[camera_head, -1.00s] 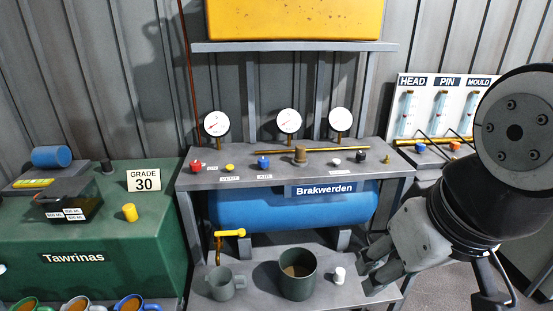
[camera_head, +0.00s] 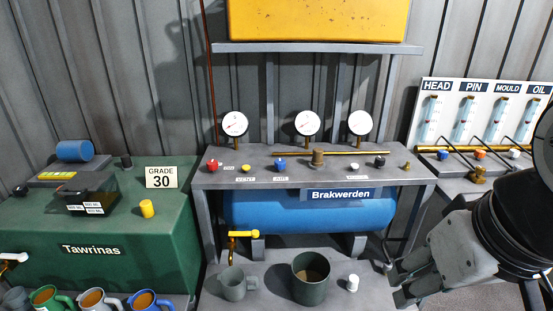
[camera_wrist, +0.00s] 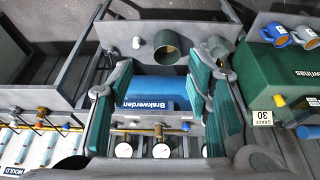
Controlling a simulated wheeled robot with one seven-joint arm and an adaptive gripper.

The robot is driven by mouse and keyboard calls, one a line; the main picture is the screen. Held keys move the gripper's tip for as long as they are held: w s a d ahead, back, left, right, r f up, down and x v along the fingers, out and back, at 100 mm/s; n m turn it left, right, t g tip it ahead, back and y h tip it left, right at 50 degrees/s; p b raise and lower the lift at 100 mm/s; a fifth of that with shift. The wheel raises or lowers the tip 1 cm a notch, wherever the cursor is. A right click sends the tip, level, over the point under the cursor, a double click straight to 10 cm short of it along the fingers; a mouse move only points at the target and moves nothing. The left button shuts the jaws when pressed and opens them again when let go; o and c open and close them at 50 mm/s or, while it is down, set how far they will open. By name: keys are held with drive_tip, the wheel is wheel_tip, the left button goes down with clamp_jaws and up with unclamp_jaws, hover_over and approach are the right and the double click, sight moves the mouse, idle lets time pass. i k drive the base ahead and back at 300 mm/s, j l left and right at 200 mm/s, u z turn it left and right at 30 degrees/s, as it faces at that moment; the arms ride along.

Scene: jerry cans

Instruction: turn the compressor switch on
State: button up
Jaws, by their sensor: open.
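The blue compressor tank (camera_head: 310,211), marked Brakwerden, sits under a grey shelf (camera_head: 225,178). Along the shelf are a red knob (camera_head: 214,165), a yellow knob (camera_head: 244,168), a blue knob (camera_head: 280,165), a white knob (camera_head: 351,166) and a black knob (camera_head: 380,161). Some have small labels, and I cannot tell which is the compressor switch. My gripper (camera_head: 393,281) is open and empty, at the lower right of the tank and apart from the knobs. In the wrist view, upside down, the tank (camera_wrist: 150,90) shows between the spread green-padded fingers of my gripper (camera_wrist: 158,72).
Three gauges (camera_head: 307,123) stand behind the knobs. A yellow tap (camera_head: 243,234), a grey mug (camera_head: 233,283), a dark pot (camera_head: 311,278) and a white cap (camera_head: 352,283) are lower down. A green Tawrinas tank (camera_head: 110,225) stands left; a lubricator panel (camera_head: 480,115) stands right.

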sight(212, 165)
drive_tip(key=i+j, duration=0.3)
drive_tip(key=i, duration=0.2)
drive_tip(key=i+j, duration=0.35)
drive_tip(key=i, duration=0.15)
